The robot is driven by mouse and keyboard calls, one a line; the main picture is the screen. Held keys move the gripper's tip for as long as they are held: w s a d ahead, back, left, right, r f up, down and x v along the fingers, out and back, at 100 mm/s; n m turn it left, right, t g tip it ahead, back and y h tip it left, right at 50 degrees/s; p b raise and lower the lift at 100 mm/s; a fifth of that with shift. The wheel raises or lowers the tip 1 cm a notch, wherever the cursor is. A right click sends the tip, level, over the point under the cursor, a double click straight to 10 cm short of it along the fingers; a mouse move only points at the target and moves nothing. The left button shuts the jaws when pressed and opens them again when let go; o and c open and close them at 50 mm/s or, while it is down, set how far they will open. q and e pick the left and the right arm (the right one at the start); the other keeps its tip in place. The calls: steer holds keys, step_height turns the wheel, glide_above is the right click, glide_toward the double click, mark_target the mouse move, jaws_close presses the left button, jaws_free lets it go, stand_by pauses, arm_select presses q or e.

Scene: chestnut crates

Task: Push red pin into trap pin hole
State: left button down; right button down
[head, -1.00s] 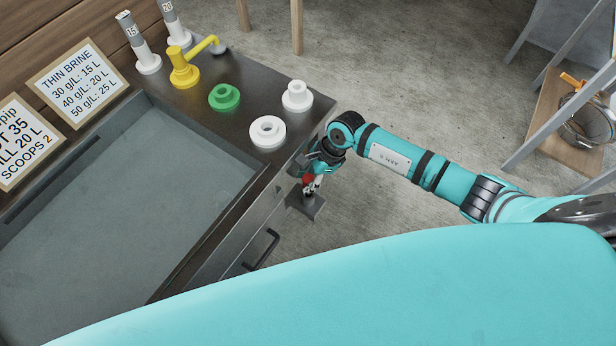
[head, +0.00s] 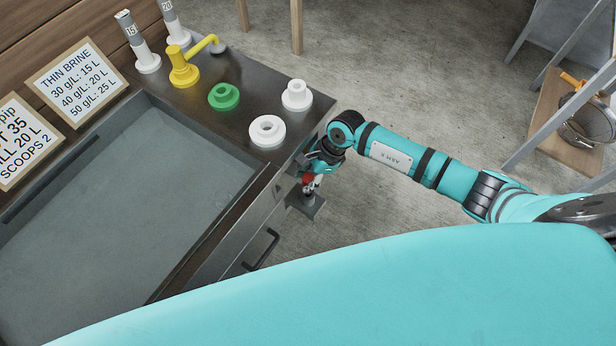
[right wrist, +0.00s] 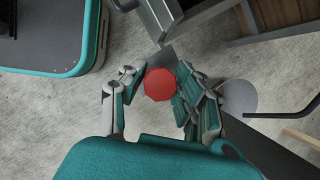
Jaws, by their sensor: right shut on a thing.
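The red pin (right wrist: 160,84) shows its faceted red head between the fingers of my right gripper (right wrist: 152,86) in the right wrist view. The gripper is shut on the pin. In the head view the pin's red head (head: 308,180) shows at my right gripper (head: 311,184), just off the counter's front right side, above a grey metal plate (head: 306,202). The pin's shaft and the trap pin hole are hidden, so I cannot tell whether the pin is in the hole. My left gripper is not in view.
The counter's sink (head: 140,210) lies left of the arm. A white ring (head: 267,131), a green ring (head: 223,96), a white knob (head: 297,95) and a yellow tap (head: 184,70) stand on the counter. A dark handle (head: 262,250) sticks out below.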

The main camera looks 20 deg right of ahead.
steer(key=shift+f, duration=0.1)
stand_by(0.3)
steer(key=shift+d+f+b, duration=0.1)
steer(key=shift+f+b, duration=2.5)
steer(key=shift+f, duration=0.2)
steer(key=c, duration=0.9)
jaws_free()
steer(key=shift+r, duration=0.1)
steer(key=shift+d+r, duration=0.15)
steer(key=shift+r, duration=0.1)
steer(key=v, duration=0.7)
steer(key=shift+r, duration=0.15)
